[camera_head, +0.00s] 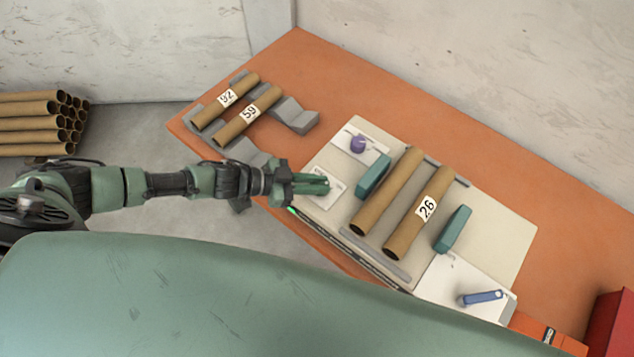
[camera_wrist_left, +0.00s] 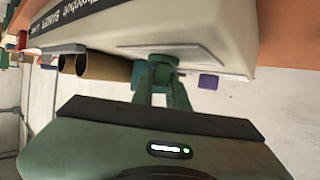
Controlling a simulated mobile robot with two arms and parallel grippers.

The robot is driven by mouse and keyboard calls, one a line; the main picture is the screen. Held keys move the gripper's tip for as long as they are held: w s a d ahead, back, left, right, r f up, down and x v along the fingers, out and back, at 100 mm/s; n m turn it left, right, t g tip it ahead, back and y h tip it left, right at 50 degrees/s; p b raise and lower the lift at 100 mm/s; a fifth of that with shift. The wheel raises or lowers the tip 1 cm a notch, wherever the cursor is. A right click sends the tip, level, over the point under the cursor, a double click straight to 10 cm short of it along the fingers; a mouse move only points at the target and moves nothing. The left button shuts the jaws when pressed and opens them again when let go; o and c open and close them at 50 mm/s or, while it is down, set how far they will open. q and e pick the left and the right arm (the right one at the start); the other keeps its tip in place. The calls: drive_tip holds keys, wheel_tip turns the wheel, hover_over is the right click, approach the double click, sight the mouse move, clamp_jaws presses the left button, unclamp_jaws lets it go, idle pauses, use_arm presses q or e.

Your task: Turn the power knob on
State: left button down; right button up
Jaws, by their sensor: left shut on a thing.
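The spiral winder (camera_head: 490,215) is a pale machine on the orange table. My left gripper (camera_head: 326,184) reaches in from the left over a small white plate (camera_head: 331,200) at the machine's left corner. In the left wrist view the fingers (camera_wrist_left: 163,78) are closed around a small grey-green knob (camera_wrist_left: 163,60) on that plate. I take this for the power knob. In the head view the gripper hides it, so its turn angle cannot be told. A separate purple knob (camera_head: 358,144) sits on another white plate close by. My right gripper is not in view.
Two cardboard tubes (camera_head: 420,212) lie on the machine between teal blocks (camera_head: 453,229). A blue lever (camera_head: 482,298) is at its front right. Two more tubes (camera_head: 247,117) rest on grey holders at the back left. A tube stack (camera_head: 35,125) stands at far left.

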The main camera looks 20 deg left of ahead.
use_arm(q)
drive_tip(key=shift+d, duration=0.1)
drive_tip(key=c, duration=1.6)
unclamp_jaws()
drive_tip(key=shift+o, duration=1)
drive_tip(key=shift+w+d, duration=0.1)
drive_tip(key=shift+w, duration=0.05)
drive_tip(key=b+v, duration=0.2)
drive_tip(key=v, duration=0.5)
drive_tip(key=shift+f, duration=0.15)
drive_tip(key=shift+s+a+r, duration=0.2)
drive_tip(key=shift+a+r, duration=0.05)
drive_tip(key=shift+a, duration=0.1)
